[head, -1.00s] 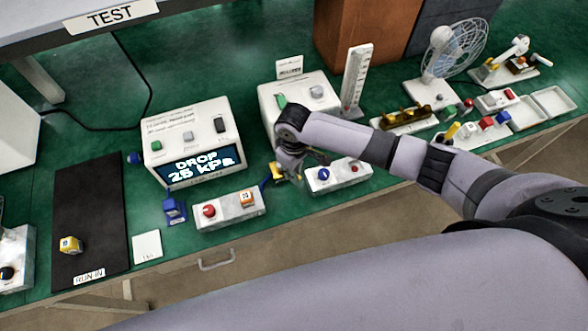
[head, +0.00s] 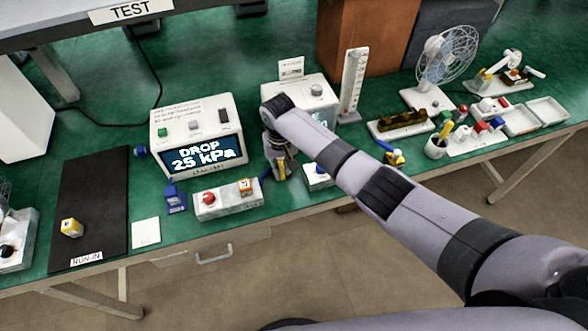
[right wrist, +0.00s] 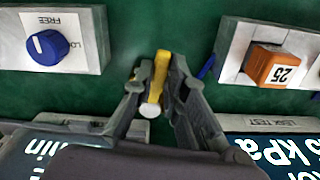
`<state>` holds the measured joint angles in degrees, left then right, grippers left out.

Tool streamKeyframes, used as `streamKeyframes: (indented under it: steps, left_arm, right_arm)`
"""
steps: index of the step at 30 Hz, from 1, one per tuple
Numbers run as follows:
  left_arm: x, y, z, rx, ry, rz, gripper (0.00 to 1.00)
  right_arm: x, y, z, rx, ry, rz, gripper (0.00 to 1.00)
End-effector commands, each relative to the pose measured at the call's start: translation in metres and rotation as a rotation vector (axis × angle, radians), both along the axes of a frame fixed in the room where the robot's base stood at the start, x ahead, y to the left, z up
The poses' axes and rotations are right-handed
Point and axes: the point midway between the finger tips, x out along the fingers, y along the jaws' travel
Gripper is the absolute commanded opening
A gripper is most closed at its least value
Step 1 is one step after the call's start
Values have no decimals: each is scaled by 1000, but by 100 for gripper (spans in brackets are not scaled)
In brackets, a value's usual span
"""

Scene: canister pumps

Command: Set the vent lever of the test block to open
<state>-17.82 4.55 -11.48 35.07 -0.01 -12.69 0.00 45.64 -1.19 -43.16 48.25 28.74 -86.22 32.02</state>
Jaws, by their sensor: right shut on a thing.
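My right gripper (head: 281,174) reaches down at the right end of a white block (head: 215,207) that carries a red knob (head: 208,198) and an orange cube marked 25 (head: 246,187). In the right wrist view its fingers (right wrist: 160,92) are shut on a yellow rod-like piece (right wrist: 155,85) with a pale round end. A small blue lever-like part (right wrist: 207,67) shows beside that block's end, apart from the fingers. I cannot tell for sure which part is the vent lever. My left gripper is not in view.
A white tester (head: 196,135) reading DROP 25 kPa stands behind the block. A second block with a blue FREE/LOCK dial (right wrist: 47,47) is partly hidden by my arm in the head view. A blue item (head: 174,197) stands left of the first block.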

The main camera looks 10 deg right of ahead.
Motion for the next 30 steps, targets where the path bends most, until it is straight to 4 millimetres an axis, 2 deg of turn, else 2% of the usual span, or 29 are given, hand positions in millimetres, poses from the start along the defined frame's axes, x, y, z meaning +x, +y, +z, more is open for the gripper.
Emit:
streamKeyframes:
  steps: [1,3,6,11,18,30]
  left_arm:
    - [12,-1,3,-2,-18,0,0]
    - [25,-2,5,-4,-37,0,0]
    - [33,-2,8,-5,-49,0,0]
    - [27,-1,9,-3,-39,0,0]
    - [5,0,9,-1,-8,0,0]
    - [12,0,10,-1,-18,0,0]
  right_arm:
    - [0,8,2,4,2,-35,0]
    - [1,14,2,4,1,-86,0]
    - [2,20,1,2,1,-156,0]
    - [3,25,1,0,-2,-252,0]
    - [5,29,1,0,-4,-337,0]
    - [6,29,0,0,-7,-368,0]
